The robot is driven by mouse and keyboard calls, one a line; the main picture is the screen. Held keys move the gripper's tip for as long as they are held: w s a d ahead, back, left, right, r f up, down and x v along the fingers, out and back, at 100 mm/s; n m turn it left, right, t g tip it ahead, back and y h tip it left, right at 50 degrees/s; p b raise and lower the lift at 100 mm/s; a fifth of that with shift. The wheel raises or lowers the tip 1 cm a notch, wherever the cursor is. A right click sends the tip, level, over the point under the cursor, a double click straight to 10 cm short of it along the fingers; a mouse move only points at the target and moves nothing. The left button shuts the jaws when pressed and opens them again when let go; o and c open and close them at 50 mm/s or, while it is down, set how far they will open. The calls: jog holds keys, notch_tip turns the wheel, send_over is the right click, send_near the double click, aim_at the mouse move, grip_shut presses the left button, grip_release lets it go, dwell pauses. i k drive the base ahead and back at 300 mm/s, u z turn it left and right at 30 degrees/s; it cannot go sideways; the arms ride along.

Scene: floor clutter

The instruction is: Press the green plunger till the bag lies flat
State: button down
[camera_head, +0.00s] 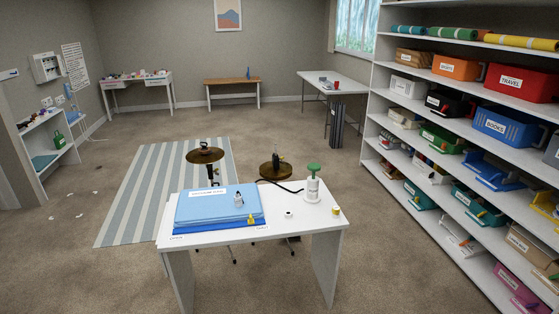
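The green plunger (313,167) stands raised on top of a white upright pump cylinder (312,189) at the right rear of the white table (290,222). The blue bag (215,207) lies on the left of the table. It looks thick, with a light blue upper part over a darker blue lower edge, and a white label on top. A small grey-and-white fitting (238,200) sits on the bag. A dark hose (289,189) runs from near the pump toward the bag; its ends are hard to make out. My gripper is not in view.
A small white item (289,214) and a yellow item (336,211) are near the pump. Two brown round-topped stools (205,155) (276,171) stand behind the table. Full shelves (400,68) line the right side. Carpet (110,275) at front left is clear.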

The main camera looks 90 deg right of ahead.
aim_at(313, 167)
jog(key=u, duration=1.5)
jog(key=k, duration=1.95)
jog(key=z, duration=2.5)
jog(key=i, duration=1.05)
jog(key=u, duration=0.1)
